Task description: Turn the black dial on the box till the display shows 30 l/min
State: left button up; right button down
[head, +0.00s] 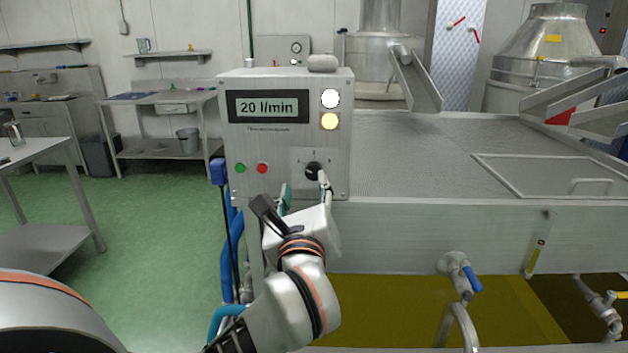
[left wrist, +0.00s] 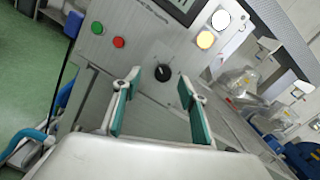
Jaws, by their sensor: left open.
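The grey metal box (head: 290,148) stands upright at the centre of the head view. Its display (head: 267,107) reads 20 l/min. The black dial (head: 313,171) is at the lower right of its front, and it also shows in the left wrist view (left wrist: 163,73). My left gripper (head: 305,190) is open, its fingers pointing at the box front. In the left wrist view its two green-padded fingers (left wrist: 158,95) are apart, with the dial appearing between their tips and nothing held. Whether a finger touches the dial cannot be told. My right gripper is not in view.
A green button (head: 240,168) and a red button (head: 262,168) sit left of the dial. White and yellow lamps (head: 330,121) are beside the display. A steel tank with a mesh top (head: 440,150) stands right of the box. Green floor (head: 150,225) lies open at left.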

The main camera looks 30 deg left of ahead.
aim_at(314, 173)
pick_arm(q)
jog(key=shift+h, duration=0.4)
jog(key=b+x, duration=0.1)
jog(key=x, duration=0.1)
jog(key=b+x, duration=0.1)
jog(key=x, duration=0.1)
jog(key=d+f+b+x, duration=0.1)
jog(key=x, duration=0.1)
jog(key=shift+w+a+b, duration=0.15)
jog(key=shift+w+b, duration=0.25)
jog(key=shift+w, duration=0.15)
jog(key=shift+w+a, duration=0.25)
jog(key=shift+w, duration=0.2)
jog(key=shift+r, duration=0.1)
jog(key=c, duration=1.1)
